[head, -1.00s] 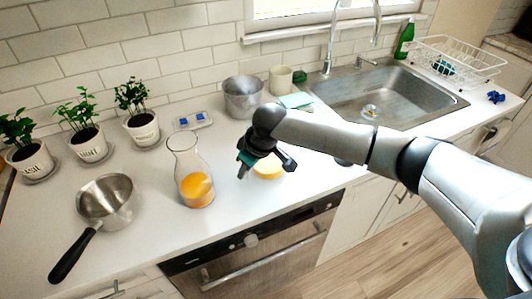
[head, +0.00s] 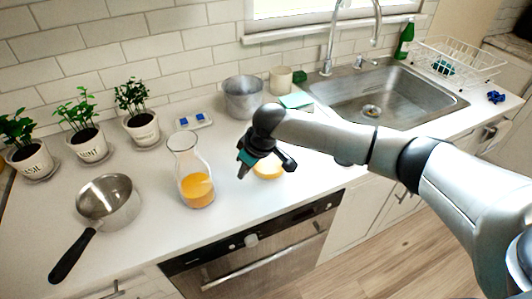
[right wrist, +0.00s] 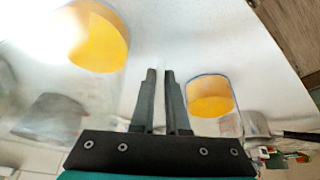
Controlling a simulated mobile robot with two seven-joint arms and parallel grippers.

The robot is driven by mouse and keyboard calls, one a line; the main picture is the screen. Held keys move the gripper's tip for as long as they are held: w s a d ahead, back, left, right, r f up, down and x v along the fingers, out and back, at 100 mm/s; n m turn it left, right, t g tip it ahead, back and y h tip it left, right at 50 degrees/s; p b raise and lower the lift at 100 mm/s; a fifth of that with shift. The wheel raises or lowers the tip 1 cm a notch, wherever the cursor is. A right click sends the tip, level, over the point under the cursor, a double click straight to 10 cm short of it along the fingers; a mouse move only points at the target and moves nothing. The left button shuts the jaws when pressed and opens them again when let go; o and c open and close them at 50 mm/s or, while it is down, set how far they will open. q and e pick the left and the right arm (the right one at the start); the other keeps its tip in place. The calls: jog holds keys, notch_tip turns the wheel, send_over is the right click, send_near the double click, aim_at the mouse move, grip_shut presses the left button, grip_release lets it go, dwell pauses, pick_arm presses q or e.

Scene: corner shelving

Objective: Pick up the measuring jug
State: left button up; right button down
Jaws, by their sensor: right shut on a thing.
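The measuring jug (head: 268,169) is clear and holds yellow-orange liquid. It stands on the white counter, partly hidden behind my right gripper (head: 244,173) in the head view. In the right wrist view the jug (right wrist: 95,40) is large and close at the upper left, its clear walls hard to make out. My right gripper's fingers (right wrist: 161,76) are nearly together beside the liquid. They are shut on a clear part of the jug; which part I cannot tell. My left gripper is not in view.
A glass carafe with orange liquid (head: 197,188) stands just left of the jug. A saucepan (head: 107,204) lies further left, with potted herbs behind it. A grey pot (head: 243,98) stands behind, and the sink (head: 345,85) is at the right.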

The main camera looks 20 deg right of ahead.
jog(key=shift+w+r, duration=0.1)
jog(key=shift+r, duration=0.15)
dwell(0.4)
jog(key=shift+r, duration=0.8)
notch_tip(320, 180, up, 18)
jog(key=p, duration=0.2)
dwell(1.2)
